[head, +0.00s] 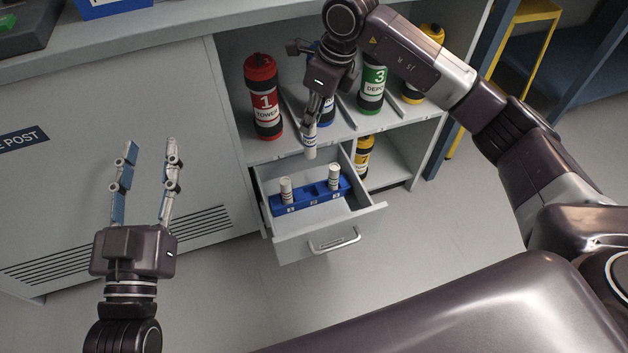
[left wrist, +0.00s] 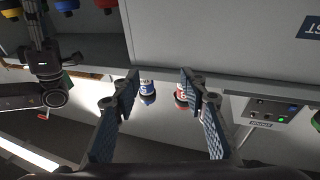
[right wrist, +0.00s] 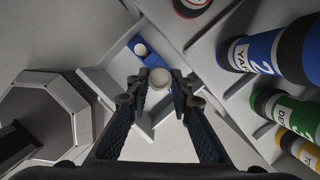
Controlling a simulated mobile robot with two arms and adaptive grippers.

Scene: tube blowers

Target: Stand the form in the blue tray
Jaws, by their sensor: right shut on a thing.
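The blue tray (head: 312,203) sits inside the open drawer and shows as a blue strip in the right wrist view (right wrist: 152,43). Two white rolled forms stand in it, one at the left end (head: 286,190) and one at the right end (head: 334,178); the middle place between them looks empty. My right gripper (head: 313,124) is shut on another white rolled form (head: 310,146), held roughly upright above the tray. Its round end shows between the fingers in the right wrist view (right wrist: 160,77). My left gripper (head: 146,155) is open and empty, well left of the drawer.
Above the drawer, a shelf holds a red canister (head: 262,98), a green canister (head: 373,88) and others, close to my right gripper. A yellow canister (head: 364,156) stands on the lower shelf. The drawer front (head: 330,234) has a handle. Cabinet panels (head: 110,170) lie behind my left gripper.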

